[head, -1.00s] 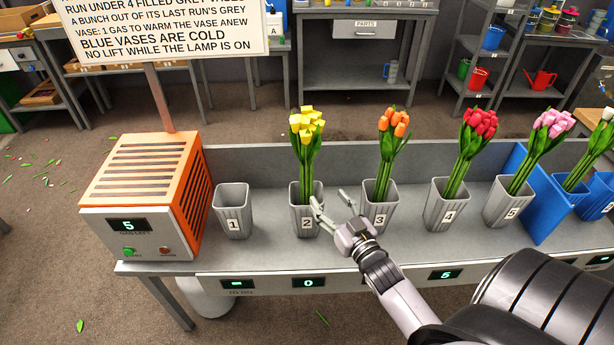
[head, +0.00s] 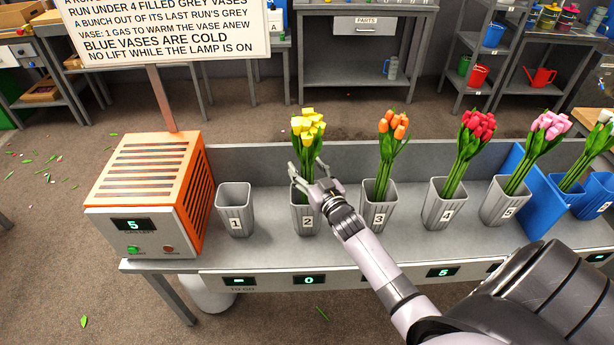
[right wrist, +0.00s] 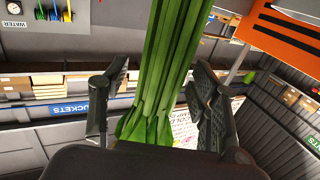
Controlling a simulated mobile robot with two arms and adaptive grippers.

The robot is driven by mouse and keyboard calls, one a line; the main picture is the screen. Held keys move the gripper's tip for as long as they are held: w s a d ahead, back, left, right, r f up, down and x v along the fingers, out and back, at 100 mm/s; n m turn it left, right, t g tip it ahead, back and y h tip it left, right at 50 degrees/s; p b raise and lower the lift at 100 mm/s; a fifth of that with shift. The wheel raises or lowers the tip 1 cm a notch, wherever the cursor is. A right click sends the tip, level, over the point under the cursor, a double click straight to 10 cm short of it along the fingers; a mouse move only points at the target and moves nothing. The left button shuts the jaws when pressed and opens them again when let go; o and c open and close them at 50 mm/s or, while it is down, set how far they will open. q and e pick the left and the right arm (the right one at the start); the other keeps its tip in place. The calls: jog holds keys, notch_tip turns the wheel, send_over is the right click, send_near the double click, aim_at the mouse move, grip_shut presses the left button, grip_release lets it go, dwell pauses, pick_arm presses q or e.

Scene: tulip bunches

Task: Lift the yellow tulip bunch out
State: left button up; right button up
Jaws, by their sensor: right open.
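The yellow tulip bunch (head: 308,128) stands upright in grey vase 2 (head: 306,222) on the bench. My right gripper (head: 308,170) is at the bunch's stems, just above the vase rim. In the right wrist view the green stems (right wrist: 166,60) run between the two fingers of my right gripper (right wrist: 158,100), with a gap on both sides. The right gripper is open and not closed on the stems. My left gripper is not in view.
Empty grey vase 1 (head: 235,212) stands left of vase 2. The orange heater box (head: 152,190) shows 5, with a green and a red button. Orange tulips (head: 393,125) in vase 3 (head: 379,212) stand close on the right. A rule sign (head: 165,30) rises behind.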

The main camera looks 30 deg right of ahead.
jog(key=shift+r, duration=0.1)
grip_shut()
dwell(0.7)
